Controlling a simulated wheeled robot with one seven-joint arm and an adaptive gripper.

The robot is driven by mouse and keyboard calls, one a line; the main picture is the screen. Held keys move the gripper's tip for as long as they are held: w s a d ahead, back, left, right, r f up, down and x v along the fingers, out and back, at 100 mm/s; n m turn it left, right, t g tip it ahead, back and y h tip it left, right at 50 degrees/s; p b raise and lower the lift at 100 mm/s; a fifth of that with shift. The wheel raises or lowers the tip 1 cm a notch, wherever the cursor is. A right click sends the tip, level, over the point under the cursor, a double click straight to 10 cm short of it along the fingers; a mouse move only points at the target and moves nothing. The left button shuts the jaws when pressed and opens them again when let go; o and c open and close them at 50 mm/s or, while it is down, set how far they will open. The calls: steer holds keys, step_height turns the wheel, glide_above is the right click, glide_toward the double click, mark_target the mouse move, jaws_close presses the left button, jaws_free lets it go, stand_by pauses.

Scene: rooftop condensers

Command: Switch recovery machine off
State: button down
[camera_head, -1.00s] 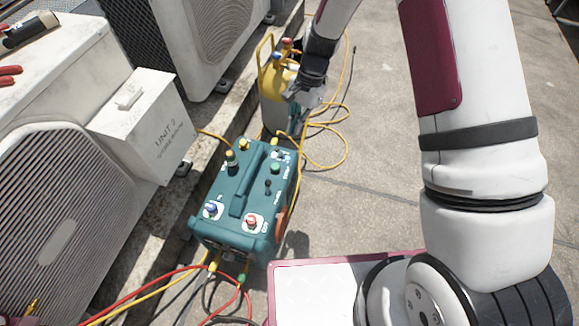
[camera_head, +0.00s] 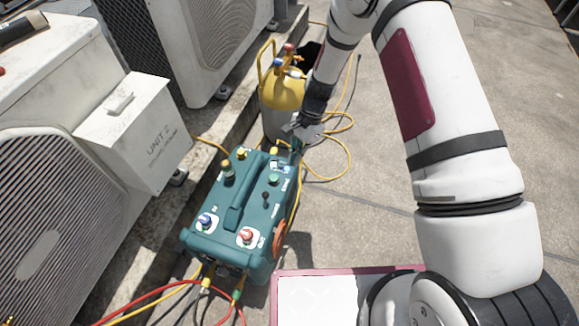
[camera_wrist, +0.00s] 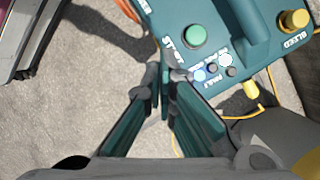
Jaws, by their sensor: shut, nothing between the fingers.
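The recovery machine (camera_head: 222,248) is a teal box with a carry handle, standing on the roof floor left of centre in the head view. Its top has a blue knob (camera_head: 205,222), a red knob (camera_head: 247,236), a dark toggle lever (camera_head: 265,197) and a green round part (camera_head: 273,179). The machine also fills the top right of the wrist view (camera_wrist: 262,58), with its green part (camera_wrist: 195,36) and yellow bleed knob (camera_wrist: 293,20) visible. My gripper (camera_head: 296,142) is shut and empty at the machine's far right corner. In the wrist view its fingertips (camera_wrist: 166,76) overlap the panel edge; contact cannot be told.
A yellow-topped grey cylinder (camera_head: 284,95) stands just behind my gripper. Yellow hoses (camera_head: 335,172) loop on the floor to the right. Condenser units (camera_head: 60,225) and a white Unit 2 box (camera_head: 150,135) line the left.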

mark_target(265, 200)
steer(key=b+x, duration=0.3)
steer(key=x, duration=0.5)
steer(key=shift+s+f, duration=0.1)
steer(key=shift+f, duration=0.2)
steer(key=shift+s+a+r+b, duration=0.1)
steer(key=shift+s+a+b, duration=0.1)
steer(key=shift+s+a, duration=0.25)
steer(key=shift+s+a+r+b, duration=0.1)
steer(key=shift+s+a+b, duration=0.15)
steer(key=shift+a, duration=0.35)
steer(key=shift+s+a+r, duration=0.1)
steer(key=shift+s+a, duration=0.35)
steer(key=shift+a, duration=0.2)
